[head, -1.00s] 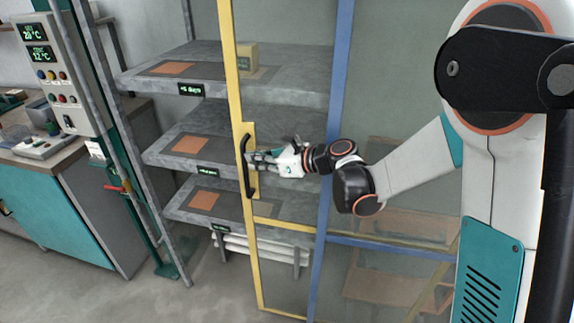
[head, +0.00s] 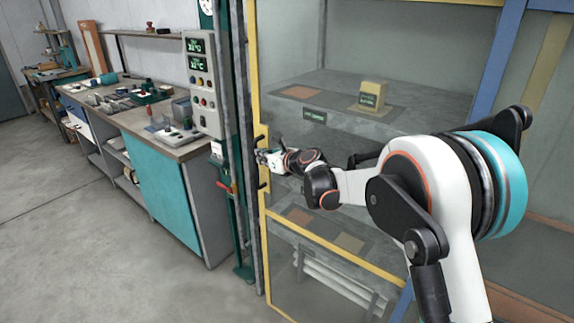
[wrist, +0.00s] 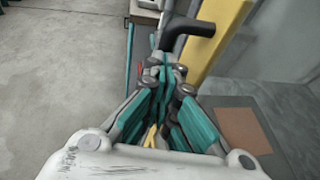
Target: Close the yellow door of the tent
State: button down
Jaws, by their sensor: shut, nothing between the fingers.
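The yellow-framed glass door (head: 333,248) of the tent stands across the front of the shelves. Its left edge is beside the grey post (head: 241,120); I cannot tell if it is fully flush. My gripper (head: 264,157) is shut and empty at the door's left edge, beside the black handle. In the wrist view, the closed fingers (wrist: 168,75) point toward the black handle (wrist: 188,30) on the yellow frame (wrist: 215,38). Whether they touch it is unclear. My arm hides part of the door.
A control box (head: 201,85) is mounted left of the door, above a teal-fronted workbench (head: 160,180). Inside the tent, a yellow block (head: 371,95) sits on a grey shelf (head: 330,88). The floor (head: 90,235) at the left is clear.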

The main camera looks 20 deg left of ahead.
jog(key=w+a, duration=0.2)
jog(key=a, duration=0.6)
jog(key=shift+w+a+p, duration=0.15)
jog(key=shift+w+p, duration=0.2)
jog(key=shift+p, duration=0.05)
jog(key=shift+r, duration=0.1)
